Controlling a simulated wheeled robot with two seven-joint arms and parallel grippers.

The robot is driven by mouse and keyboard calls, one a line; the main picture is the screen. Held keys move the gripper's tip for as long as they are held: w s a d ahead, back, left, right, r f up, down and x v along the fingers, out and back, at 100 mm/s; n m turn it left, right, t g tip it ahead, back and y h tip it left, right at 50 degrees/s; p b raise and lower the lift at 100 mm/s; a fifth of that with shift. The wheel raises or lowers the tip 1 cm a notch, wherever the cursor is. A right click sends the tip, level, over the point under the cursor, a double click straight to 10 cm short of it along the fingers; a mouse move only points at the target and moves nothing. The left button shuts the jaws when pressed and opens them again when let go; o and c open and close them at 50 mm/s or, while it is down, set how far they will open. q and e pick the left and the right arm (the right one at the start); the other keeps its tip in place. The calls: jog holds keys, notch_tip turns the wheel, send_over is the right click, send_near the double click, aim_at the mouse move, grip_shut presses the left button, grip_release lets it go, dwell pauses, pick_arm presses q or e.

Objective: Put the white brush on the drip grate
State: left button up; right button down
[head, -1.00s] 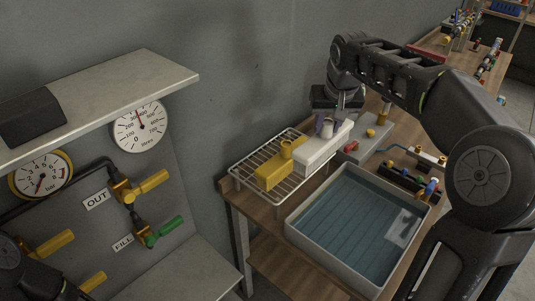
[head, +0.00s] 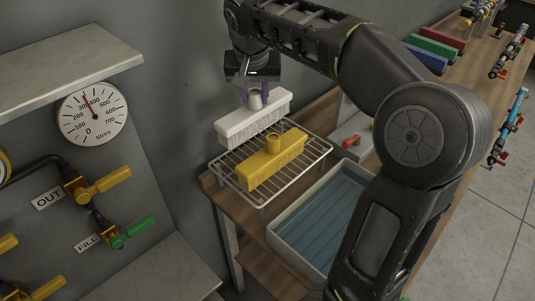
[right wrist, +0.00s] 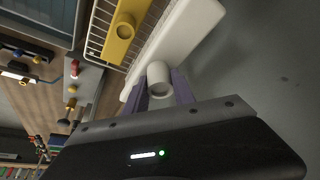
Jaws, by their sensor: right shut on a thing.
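The white brush (head: 253,117) hangs bristles-down from my right gripper (head: 256,98), which is shut on its round knob. It is over the back left part of the drip grate (head: 316,158), a wire rack on the wooden bench; whether it touches the wires I cannot tell. A yellow brush (head: 273,162) lies on the grate in front of it. In the right wrist view, the white brush (right wrist: 182,38) extends beyond my gripper's fingers, with the yellow brush (right wrist: 122,32) beside it. My left gripper is not in view.
A water basin (head: 318,222) stands in front of the grate. A grey plate with a red part (head: 351,141) is to its right. The grey wall is close behind the grate. A panel with a litres gauge (head: 92,113) and valves is at left.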

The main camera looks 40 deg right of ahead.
aim_at(256, 128)
jog(key=shift+f+p, duration=0.35)
jog(key=shift+f, duration=2.75)
jog(key=shift+f, duration=0.1)
jog(key=shift+f, duration=1.75)
jog(key=shift+f, duration=0.25)
jog(key=c, duration=1.1)
grip_release()
jog(key=shift+o, duration=0.2)
jog(key=shift+r, duration=0.1)
